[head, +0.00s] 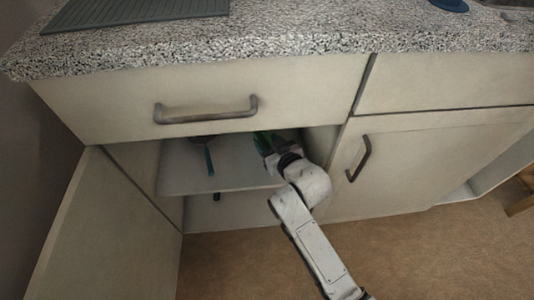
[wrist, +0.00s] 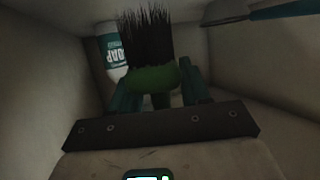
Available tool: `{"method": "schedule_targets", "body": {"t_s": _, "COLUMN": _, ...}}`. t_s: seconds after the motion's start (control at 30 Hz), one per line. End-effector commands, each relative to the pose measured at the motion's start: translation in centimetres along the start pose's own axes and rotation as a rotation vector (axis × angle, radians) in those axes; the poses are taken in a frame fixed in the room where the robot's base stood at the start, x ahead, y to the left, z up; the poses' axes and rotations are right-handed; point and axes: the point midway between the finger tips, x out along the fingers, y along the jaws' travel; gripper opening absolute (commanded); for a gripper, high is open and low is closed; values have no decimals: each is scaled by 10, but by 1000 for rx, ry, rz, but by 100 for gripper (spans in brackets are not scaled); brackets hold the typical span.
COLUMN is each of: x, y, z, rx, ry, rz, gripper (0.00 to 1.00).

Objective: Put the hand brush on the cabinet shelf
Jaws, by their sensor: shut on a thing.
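The hand brush (wrist: 150,74) has a green body and dark bristles. In the wrist view it is between the two fingers of my gripper (wrist: 160,90), which is shut on it. In the head view a bit of the green brush (head: 263,142) shows at my gripper (head: 270,146), inside the open cabinet just under the drawer. The cabinet shelf (head: 225,172) is a pale board across the cabinet, and my gripper is above its right part. I cannot tell whether the brush touches the shelf.
A soap bottle (wrist: 112,52) stands behind the brush, to its left in the wrist view. A pan-like thing with a teal handle (head: 209,161) lies on the shelf's left part. The open cabinet door (head: 105,225) is at left. The drawer (head: 205,95) closes off the space above.

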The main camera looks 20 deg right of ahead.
Motion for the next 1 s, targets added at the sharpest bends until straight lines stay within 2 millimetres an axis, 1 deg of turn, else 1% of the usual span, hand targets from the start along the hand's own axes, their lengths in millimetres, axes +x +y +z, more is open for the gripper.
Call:
{"method": "schedule_targets", "body": {"t_s": 0.2, "x": 13, "y": 0, "z": 8, "rx": -1, "ry": 2, "rz": 0, "gripper": 8}}
{"method": "schedule_targets", "body": {"t_s": 0.4, "x": 22, "y": 0, "z": 34, "rx": -1, "ry": 0, "rz": 1, "gripper": 8}}
{"method": "schedule_targets", "body": {"t_s": 0.67, "x": 22, "y": 0, "z": 34, "rx": -1, "ry": 3, "rz": 0, "gripper": 8}}
{"method": "schedule_targets", "body": {"t_s": 0.8, "x": 24, "y": 0, "z": 38, "rx": -1, "ry": 2, "rz": 0, "gripper": 8}}
{"method": "schedule_targets", "body": {"t_s": 0.83, "x": 24, "y": 0, "z": 38, "rx": -1, "ry": 2, "rz": 0, "gripper": 47}}
{"method": "schedule_targets", "body": {"t_s": 1.0, "x": 23, "y": 0, "z": 37, "rx": -1, "ry": 1, "rz": 0, "gripper": 64}}
